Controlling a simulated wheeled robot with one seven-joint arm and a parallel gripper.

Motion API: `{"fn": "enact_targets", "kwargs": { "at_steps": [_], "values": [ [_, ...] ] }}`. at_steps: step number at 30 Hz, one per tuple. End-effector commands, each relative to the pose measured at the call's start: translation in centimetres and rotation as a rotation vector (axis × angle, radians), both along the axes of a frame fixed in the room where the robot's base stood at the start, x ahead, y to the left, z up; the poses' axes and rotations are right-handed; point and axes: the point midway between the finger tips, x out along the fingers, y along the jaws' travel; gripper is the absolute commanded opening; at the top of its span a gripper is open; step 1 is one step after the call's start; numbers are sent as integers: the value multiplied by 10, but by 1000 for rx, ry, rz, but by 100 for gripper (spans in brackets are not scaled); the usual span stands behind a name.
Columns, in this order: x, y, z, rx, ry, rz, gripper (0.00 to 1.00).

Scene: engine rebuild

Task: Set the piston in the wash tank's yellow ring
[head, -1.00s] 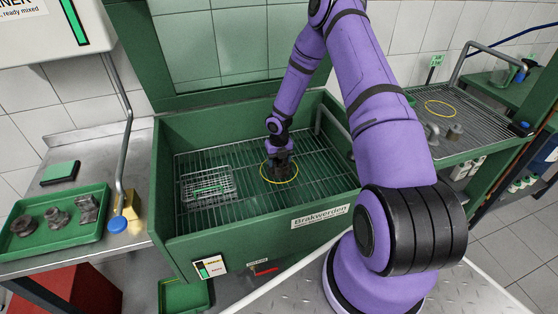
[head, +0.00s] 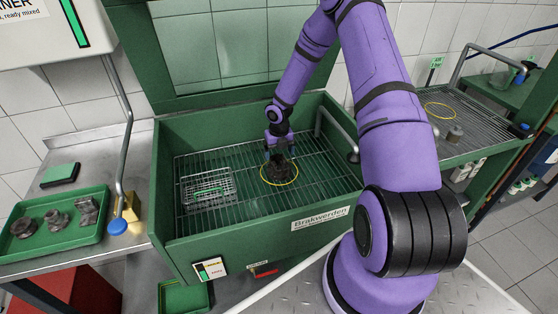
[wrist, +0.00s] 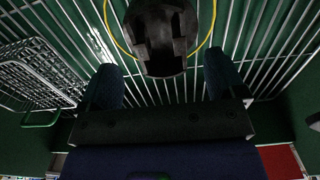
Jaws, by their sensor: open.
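The dark piston (head: 279,171) stands on the wire rack of the green wash tank (head: 190,243), inside the yellow ring (head: 294,178). In the wrist view the piston (wrist: 162,40) shows close up, with the yellow ring (wrist: 112,36) curving around it. My gripper (head: 277,148) is just above and behind the piston in the head view. Its two fingers (wrist: 164,82) are spread apart in the wrist view, with nothing between them, and the piston lies beyond their tips.
A wire basket (head: 208,188) sits on the rack left of the ring. A green tray (head: 60,245) with several dark parts lies on the left bench. A second rack with another yellow ring (head: 440,110) is at right. A tap pipe (head: 336,130) stands at the tank's right side.

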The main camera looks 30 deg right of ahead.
Motion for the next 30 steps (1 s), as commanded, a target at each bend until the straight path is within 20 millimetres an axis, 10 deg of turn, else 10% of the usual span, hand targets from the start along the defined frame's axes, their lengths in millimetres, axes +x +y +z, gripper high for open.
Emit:
{"fn": "enact_targets", "kwargs": {
  "at_steps": [17,30],
  "values": [
    [-1,1,79,-13,-3,-33,89],
    [-32,27,229,-151,-106,-642,89]
  ]
}}
